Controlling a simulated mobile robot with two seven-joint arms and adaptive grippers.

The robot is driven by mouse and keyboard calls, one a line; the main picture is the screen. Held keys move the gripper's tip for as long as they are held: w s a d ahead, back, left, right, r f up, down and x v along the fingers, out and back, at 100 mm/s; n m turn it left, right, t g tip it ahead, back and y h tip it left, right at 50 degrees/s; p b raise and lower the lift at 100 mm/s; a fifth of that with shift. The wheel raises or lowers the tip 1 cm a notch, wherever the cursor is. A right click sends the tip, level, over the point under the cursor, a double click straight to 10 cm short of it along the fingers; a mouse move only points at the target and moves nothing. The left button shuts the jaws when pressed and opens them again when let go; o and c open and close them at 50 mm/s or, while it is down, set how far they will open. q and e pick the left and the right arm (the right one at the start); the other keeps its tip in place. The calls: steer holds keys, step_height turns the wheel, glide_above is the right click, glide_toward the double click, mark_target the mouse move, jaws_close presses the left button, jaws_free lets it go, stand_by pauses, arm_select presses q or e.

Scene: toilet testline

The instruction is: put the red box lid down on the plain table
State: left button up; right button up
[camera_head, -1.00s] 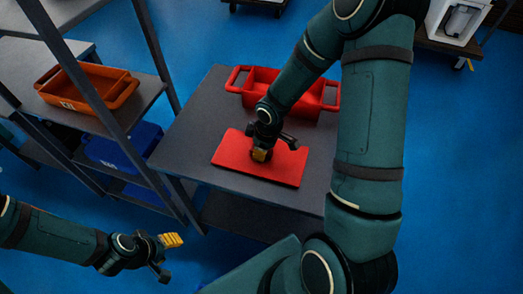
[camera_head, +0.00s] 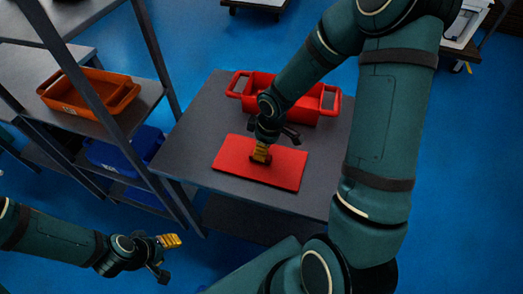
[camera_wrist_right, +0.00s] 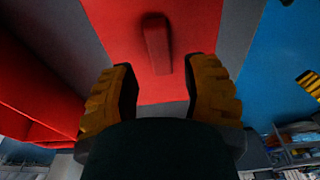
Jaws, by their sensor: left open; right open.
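The red box lid (camera_head: 282,169) lies flat on the plain grey table (camera_head: 205,118), in front of the red box. In the right wrist view the lid (camera_wrist_right: 190,35) shows its raised bar handle (camera_wrist_right: 157,45). My right gripper (camera_head: 260,157) is over the lid; in the wrist view its two yellow fingers (camera_wrist_right: 160,72) are spread, with the handle ahead of them and apart from both. My left gripper (camera_head: 166,256) is open and empty at the lower left, away from the table.
The red box (camera_head: 258,90) with handles stands open at the table's back, partly hidden by my right arm. A dark shelf (camera_head: 150,90) at the left holds an orange tray (camera_head: 90,103) and a blue bin (camera_head: 110,155). The table's left part is clear.

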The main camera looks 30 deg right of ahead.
mark_target(267, 157)
arm_select(q)
steer(key=shift+w+a+r+p, duration=0.1)
steer(key=shift+w+r+p, duration=0.1)
steer(key=shift+r+p, duration=0.25)
steer(key=shift+w+r+p, duration=0.15)
steer(key=shift+r+p, duration=0.2)
steer(key=shift+r, duration=0.2)
arm_select(e)
step_height(267, 157, up, 7)
steer(key=shift+s+d, duration=0.35)
steer(key=shift+s, duration=0.1)
arm_select(q)
steer(key=shift+s, duration=0.1)
